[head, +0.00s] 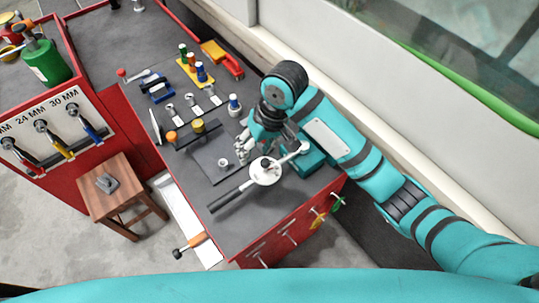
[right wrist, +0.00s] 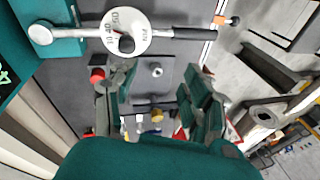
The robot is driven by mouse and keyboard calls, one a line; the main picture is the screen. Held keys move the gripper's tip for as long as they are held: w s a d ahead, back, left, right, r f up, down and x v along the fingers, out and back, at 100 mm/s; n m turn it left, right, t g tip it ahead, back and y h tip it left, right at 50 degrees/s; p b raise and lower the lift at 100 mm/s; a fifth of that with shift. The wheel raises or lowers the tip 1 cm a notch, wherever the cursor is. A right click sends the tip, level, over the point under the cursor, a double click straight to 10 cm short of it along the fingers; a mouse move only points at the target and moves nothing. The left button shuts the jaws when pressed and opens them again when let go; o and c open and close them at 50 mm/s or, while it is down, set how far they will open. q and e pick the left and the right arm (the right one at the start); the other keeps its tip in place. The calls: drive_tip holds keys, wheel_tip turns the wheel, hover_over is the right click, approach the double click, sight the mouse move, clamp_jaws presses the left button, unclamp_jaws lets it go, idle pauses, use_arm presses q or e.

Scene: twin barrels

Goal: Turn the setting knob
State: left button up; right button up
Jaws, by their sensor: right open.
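The setting knob (right wrist: 126,43) is a small dark knob on a white round dial (right wrist: 113,22) marked with numbers and "NM". The dial (head: 265,178) also shows in the head view, on a long tool with a black handle (head: 231,195), near the front right of the dark bench top. My right gripper (head: 247,148) is just behind the dial and apart from it. In the right wrist view its open fingers (right wrist: 158,88) have nothing between them, and the dial lies beyond the fingertips. My left gripper is not in view.
A dark plate with a small grey nut (head: 223,162) lies left of my right gripper. Several small fittings and a yellow rack (head: 196,72) stand farther back. A wooden stool (head: 122,192) is left of the bench, and a wall runs along the right.

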sight(265, 161)
wheel_tip(265, 161, up, 8)
drive_tip(key=w+d+h, duration=0.2)
drive_tip(key=h, duration=0.1)
use_arm(q)
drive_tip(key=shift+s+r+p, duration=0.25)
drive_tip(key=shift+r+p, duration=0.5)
drive_tip(key=shift+p, duration=0.05)
use_arm(e)
wheel_tip(265, 161, down, 17)
drive_tip(key=shift+w, duration=0.15)
clamp_jaws()
